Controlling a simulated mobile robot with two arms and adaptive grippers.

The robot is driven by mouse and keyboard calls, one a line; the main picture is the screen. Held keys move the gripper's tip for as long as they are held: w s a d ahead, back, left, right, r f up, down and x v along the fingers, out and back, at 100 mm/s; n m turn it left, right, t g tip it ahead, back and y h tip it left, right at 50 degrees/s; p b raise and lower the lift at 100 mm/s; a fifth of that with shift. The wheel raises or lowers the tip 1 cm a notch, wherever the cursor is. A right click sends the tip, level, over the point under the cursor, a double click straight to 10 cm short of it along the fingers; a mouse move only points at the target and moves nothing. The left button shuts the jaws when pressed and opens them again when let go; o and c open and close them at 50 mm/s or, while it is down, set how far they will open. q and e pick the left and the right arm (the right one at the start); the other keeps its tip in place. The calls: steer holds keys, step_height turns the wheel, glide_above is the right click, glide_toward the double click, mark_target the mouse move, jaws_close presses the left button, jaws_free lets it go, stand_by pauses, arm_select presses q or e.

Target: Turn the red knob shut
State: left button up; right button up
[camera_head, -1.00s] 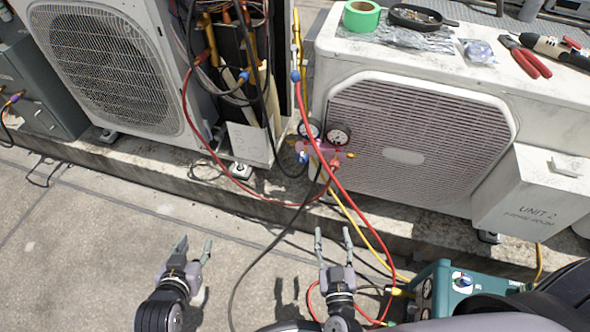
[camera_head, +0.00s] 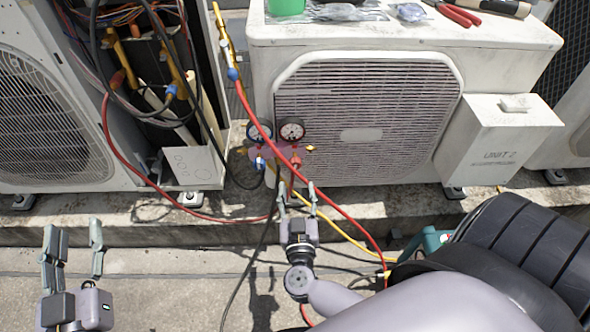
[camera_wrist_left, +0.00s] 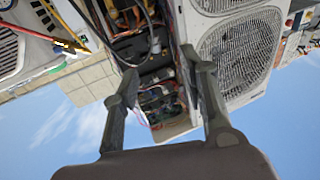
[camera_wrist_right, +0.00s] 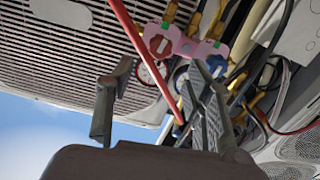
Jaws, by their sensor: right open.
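The pink gauge manifold (camera_head: 283,154) hangs in front of the right condenser's grille, with two round gauges (camera_head: 291,130) above it. Its red knob (camera_head: 295,162) is on the right side and the blue knob (camera_head: 260,163) on the left. The red knob also shows in the right wrist view (camera_wrist_right: 160,46), beyond the fingers. My right gripper (camera_head: 297,194) is open and empty, just below the manifold in the head view and apart from the red knob. My left gripper (camera_head: 72,240) is open and empty at the lower left, over the pavement.
A red hose (camera_head: 320,190) runs diagonally past the manifold, close to the right gripper. A yellow hose (camera_head: 345,235) and a black hose (camera_head: 252,262) hang nearby. The concrete ledge (camera_head: 130,236) runs below the condensers. The pavement at left is clear.

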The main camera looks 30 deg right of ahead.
mark_target(295, 166)
steer(key=b+x, duration=0.2)
steer(key=x, duration=0.6)
steer(key=shift+a+f, duration=0.1)
arm_select(q)
steer(key=s+r+t+h, duration=0.2)
steer(key=s+r+t, duration=0.2)
steer(key=r, duration=0.5)
steer(key=shift+d+r+t, duration=0.15)
steer(key=shift+r+t, duration=0.1)
steer(key=shift+t, duration=1.05)
arm_select(e)
steer(key=shift+w, duration=0.25)
steer(key=shift+c, duration=0.3)
arm_select(q)
steer(key=shift+w, duration=0.1)
arm_select(e)
jaws_close()
